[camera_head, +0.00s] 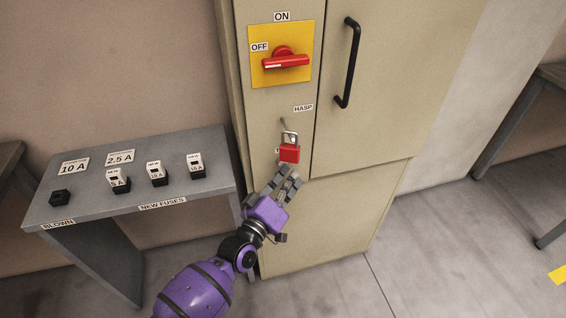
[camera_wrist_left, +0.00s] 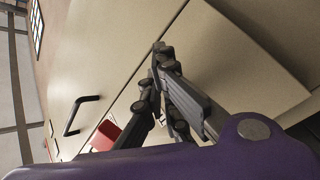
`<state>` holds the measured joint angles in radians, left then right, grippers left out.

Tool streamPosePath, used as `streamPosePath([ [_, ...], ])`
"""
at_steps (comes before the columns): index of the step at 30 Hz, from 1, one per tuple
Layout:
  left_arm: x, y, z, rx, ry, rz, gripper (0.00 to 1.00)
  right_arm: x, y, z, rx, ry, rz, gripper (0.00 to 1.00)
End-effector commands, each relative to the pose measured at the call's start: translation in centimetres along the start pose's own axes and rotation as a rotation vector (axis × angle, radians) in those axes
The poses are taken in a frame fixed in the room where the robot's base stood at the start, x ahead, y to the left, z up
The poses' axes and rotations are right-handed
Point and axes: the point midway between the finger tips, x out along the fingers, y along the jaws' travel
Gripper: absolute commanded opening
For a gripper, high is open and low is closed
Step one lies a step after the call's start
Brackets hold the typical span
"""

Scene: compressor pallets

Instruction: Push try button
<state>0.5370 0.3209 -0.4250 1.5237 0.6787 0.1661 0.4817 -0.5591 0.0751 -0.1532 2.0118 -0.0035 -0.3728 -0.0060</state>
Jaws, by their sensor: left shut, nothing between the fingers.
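The try button cannot be made out in either view; my left gripper covers part of the cabinet front just below the padlock. My left gripper (camera_head: 291,174) is shut and empty, close to the beige cabinet (camera_head: 335,225), its fingertips just below the red padlock (camera_head: 289,153). I cannot tell whether it touches the cabinet. The padlock hangs at the hasp, under the HASP label (camera_head: 303,108). A small label, mostly hidden, shows at the padlock's left edge. In the wrist view the fingers (camera_wrist_left: 158,78) are close together before the cabinet front. My right gripper is not in view.
A red rotary switch (camera_head: 286,61) on a yellow plate sits above, its handle roughly horizontal, beside OFF. A black door handle (camera_head: 347,65) is at the right. A grey table (camera_head: 205,150) with fuses and labels stands left of the cabinet.

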Motion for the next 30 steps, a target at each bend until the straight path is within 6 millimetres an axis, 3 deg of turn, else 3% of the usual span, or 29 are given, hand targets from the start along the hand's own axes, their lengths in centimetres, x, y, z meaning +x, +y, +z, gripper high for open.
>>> streamPosePath([
  [30, -1.2, 0.9, 0.8, 0.0, 0.001, 0.0, 0.0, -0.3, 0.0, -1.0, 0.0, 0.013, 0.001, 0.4],
])
